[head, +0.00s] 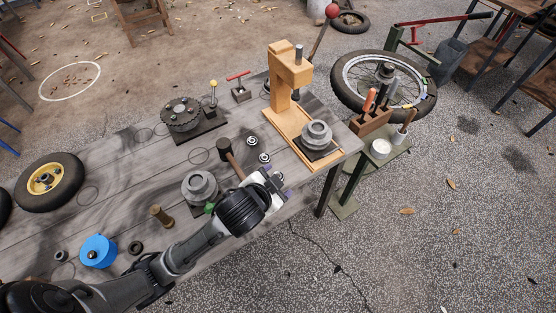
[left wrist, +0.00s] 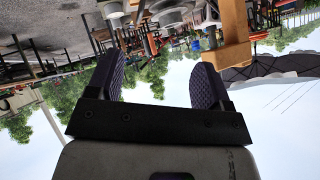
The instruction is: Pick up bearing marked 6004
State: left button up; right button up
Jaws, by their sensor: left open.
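Small metal rings that look like bearings lie on the grey wooden workbench (head: 110,165): one bearing (head: 252,141), a second bearing (head: 265,157), and a part at the bench's front edge that my left gripper partly covers. No 6004 mark is readable, so I cannot tell which bearing carries it. My left gripper (head: 276,182) is at the front edge of the bench, just in front of these bearings. In the left wrist view my left gripper (left wrist: 157,82) has its two dark pads wide apart with nothing between them. My right gripper does not show.
A wooden-handled hammer (head: 227,152) and a grey flanged housing (head: 200,187) are close to my left arm. A wooden press (head: 281,90) with another housing (head: 317,134) stands to the right. A blue spool (head: 97,251) and a yellow-hubbed wheel (head: 48,181) are at the left.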

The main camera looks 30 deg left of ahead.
pick_arm(q)
jog(key=w+d+r+m+t+h, duration=0.1)
jog(key=w+r+m+t+h, duration=0.1)
jog(key=w+r+m+t, duration=0.65)
jog(key=w+d+r+m+t+h, duration=0.1)
jog(key=w+r+m+t+h, duration=0.2)
jog(key=w+r, duration=1)
jog(key=m+g+y+b, duration=0.1)
jog(key=m+g+y, duration=0.3)
jog(key=m+g, duration=1.65)
send_over(264, 158)
notch_tip(264, 158, down, 34)
jog(key=shift+f+n+g, duration=0.1)
jog(key=shift+n+g, duration=0.8)
jog(key=shift+n, duration=0.1)
jog(key=shift+f+b, duration=0.8)
jog(key=shift+f, duration=1.8)
